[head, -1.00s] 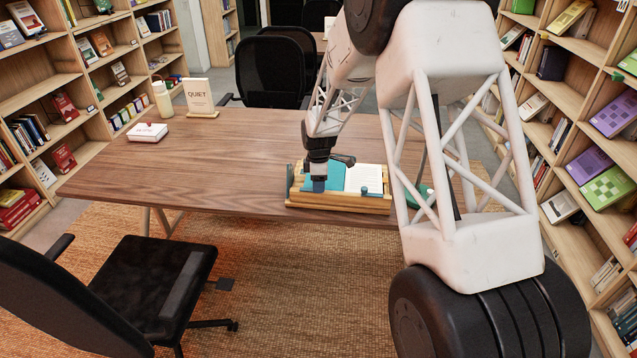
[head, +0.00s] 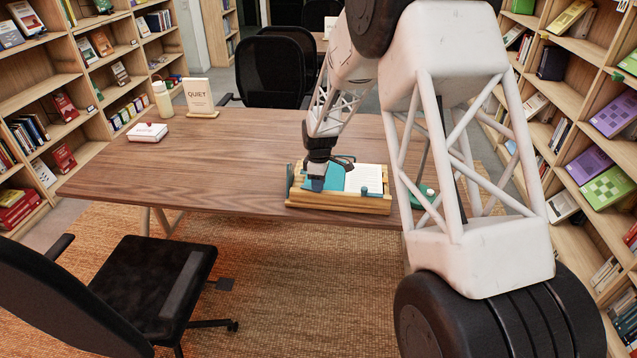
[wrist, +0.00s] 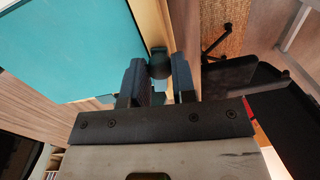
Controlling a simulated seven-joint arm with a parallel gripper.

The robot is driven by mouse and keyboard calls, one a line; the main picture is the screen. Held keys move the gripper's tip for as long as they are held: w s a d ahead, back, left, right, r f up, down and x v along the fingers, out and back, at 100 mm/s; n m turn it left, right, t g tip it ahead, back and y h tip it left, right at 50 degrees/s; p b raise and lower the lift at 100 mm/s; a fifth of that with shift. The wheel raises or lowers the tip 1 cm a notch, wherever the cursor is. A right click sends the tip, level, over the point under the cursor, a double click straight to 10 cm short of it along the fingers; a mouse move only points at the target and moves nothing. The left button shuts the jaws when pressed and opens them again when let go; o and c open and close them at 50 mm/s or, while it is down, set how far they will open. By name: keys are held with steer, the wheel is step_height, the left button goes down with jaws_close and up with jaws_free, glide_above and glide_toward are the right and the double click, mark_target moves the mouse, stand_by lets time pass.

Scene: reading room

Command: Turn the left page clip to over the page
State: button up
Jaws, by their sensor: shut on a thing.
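An open book with a teal cover and a white page (head: 362,178) lies in a wooden stand (head: 340,203) at the front edge of the table. My gripper (head: 318,184) is down at the left front of the stand. In the wrist view my gripper (wrist: 157,85) is shut on the left page clip (wrist: 160,66), a dark rounded knob between its two fingers, by the teal cover (wrist: 75,45). The head view hides this clip behind the fingers; how far it reaches over the page cannot be told. A second clip (head: 365,190) shows at the right front of the stand.
The wooden table (head: 220,160) is clear to the left of the stand. A white box (head: 148,132), a pale bottle (head: 162,99) and a QUIET sign (head: 201,97) stand at its far left. A green object (head: 427,194) is right of the stand, partly behind my arm.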

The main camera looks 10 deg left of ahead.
steer(key=m, duration=0.3)
steer(key=shift+m, duration=0.3)
steer(key=m, duration=0.4)
steer(key=shift+m, duration=0.3)
steer(key=m, duration=0.3)
steer(key=shift+m+y, duration=0.3)
steer(key=shift+m+t, duration=0.3)
steer(key=shift+m, duration=1.5)
steer(key=o, duration=0.9)
steer(key=shift+r, duration=0.15)
steer(key=shift+d+r, duration=0.2)
steer(key=shift+r, duration=3.55)
